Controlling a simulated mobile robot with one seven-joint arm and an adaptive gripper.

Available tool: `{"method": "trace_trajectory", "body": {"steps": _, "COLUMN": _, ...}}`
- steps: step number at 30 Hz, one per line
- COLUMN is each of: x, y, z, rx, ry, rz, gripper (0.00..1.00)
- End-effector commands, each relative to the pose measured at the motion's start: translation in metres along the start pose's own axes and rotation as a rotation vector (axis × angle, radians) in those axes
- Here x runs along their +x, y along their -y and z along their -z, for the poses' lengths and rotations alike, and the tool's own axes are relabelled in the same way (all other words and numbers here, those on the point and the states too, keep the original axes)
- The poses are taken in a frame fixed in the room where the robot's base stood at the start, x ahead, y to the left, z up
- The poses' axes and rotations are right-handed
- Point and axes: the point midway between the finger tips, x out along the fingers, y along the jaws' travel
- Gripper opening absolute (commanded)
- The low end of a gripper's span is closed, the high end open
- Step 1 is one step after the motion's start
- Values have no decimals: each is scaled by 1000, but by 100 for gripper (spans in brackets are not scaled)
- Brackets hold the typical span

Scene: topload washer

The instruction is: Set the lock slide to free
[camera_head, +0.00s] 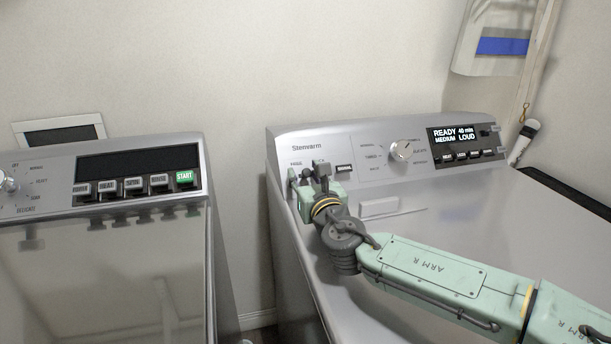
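The right machine (470,205) is a silver washer with a sloped control panel marked "Stenvarm". My gripper (314,174) is at the left end of this panel, below small printed labels too small to read surely. Its dark fingertips are close to or touching the panel there. The lock slide cannot be made out; my gripper covers part of that area. Whether the fingers are apart or closed on something is unclear.
A second machine (110,270) with a green START button (186,177) stands at left, across a narrow gap. A wall is behind.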

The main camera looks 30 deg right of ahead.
Motion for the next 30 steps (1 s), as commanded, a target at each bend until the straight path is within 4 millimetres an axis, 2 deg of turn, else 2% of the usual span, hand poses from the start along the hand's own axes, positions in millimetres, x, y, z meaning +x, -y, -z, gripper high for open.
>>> {"method": "trace_trajectory", "body": {"steps": 5, "x": -8, "y": 1, "z": 0, "rx": 0, "ry": 0, "rz": 2, "gripper": 37}}
{"method": "trace_trajectory", "body": {"steps": 12, "x": -47, "y": 1, "z": 0, "rx": 0, "ry": 0, "rz": 3, "gripper": 37}}
{"method": "trace_trajectory", "body": {"steps": 18, "x": -71, "y": 0, "z": 0, "rx": 0, "ry": 1, "rz": 0, "gripper": 37}}
{"method": "trace_trajectory", "body": {"steps": 30, "x": -75, "y": -1, "z": 0, "rx": 0, "ry": 0, "rz": -1, "gripper": 37}}
